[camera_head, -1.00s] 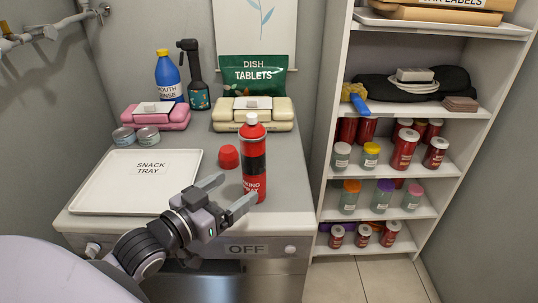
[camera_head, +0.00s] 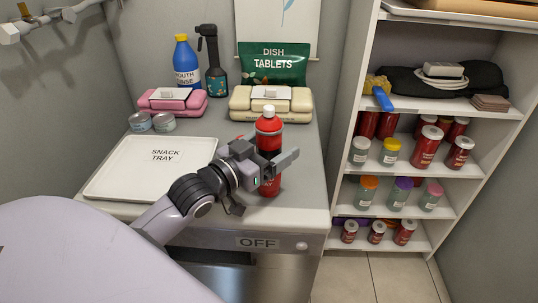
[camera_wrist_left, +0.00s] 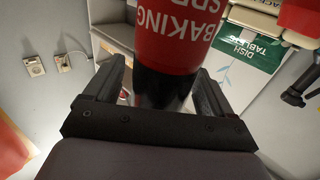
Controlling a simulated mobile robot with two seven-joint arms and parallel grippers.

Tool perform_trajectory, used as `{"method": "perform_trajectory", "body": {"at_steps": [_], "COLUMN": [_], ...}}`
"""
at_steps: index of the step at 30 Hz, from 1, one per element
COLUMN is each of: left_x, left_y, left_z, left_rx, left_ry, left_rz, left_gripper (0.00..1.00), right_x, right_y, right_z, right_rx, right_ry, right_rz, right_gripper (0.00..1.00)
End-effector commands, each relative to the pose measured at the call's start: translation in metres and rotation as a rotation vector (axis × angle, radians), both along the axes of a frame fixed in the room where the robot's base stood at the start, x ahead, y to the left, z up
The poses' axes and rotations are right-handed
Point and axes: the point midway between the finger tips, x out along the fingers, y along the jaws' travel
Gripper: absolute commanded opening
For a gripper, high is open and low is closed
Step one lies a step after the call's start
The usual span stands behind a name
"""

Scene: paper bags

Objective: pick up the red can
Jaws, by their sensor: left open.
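The red can (camera_head: 269,126) is a tall baking spray can with a black band and a white nozzle on top. It stands upright on the counter to the right of the snack tray. My left gripper (camera_head: 272,160) is open at the can's middle, hiding part of its body. In the left wrist view, the can (camera_wrist_left: 180,35) stands between the two open fingers of my left gripper (camera_wrist_left: 162,80), its lettering upside down. I cannot tell whether either finger touches it. My right gripper is not in view.
The white snack tray (camera_head: 125,185) lies left of the can. Two small tins (camera_head: 152,122), a pink case (camera_head: 172,102), a cream case (camera_head: 270,104), bottles and a green dish tablets bag (camera_head: 273,67) stand behind. A shelf (camera_head: 440,108) with jars is at right.

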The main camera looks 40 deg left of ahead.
Motion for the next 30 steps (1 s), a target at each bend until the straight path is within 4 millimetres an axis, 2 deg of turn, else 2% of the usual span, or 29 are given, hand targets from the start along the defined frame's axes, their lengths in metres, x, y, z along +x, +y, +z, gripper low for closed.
{"method": "perform_trajectory", "body": {"at_steps": [4,11,12,18,26,30], "left_x": [0.0086,0.0094,0.0093,0.0092,0.0091,0.0094], "left_y": [-0.0015,-0.0019,-0.0019,-0.0019,-0.0019,-0.0018], "left_z": [0.0001,-0.0002,-0.0002,-0.0002,0.0019,0.0093], "left_rx": [0.001,0.001,0.001,0.001,0.000,0.001], "left_ry": [0.000,0.000,0.000,0.000,-0.003,-0.005], "left_rz": [0.001,0.000,0.000,0.000,0.000,0.000], "left_gripper": [0.84,0.84,0.81,0.17,0.17,0.17], "right_x": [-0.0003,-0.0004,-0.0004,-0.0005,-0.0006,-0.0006], "right_y": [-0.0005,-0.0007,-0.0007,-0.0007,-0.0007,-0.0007], "right_z": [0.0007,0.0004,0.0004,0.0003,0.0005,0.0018], "right_rx": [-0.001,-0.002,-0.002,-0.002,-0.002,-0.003], "right_ry": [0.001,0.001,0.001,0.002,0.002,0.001], "right_rz": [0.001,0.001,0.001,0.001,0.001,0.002], "right_gripper": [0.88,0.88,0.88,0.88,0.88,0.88]}}
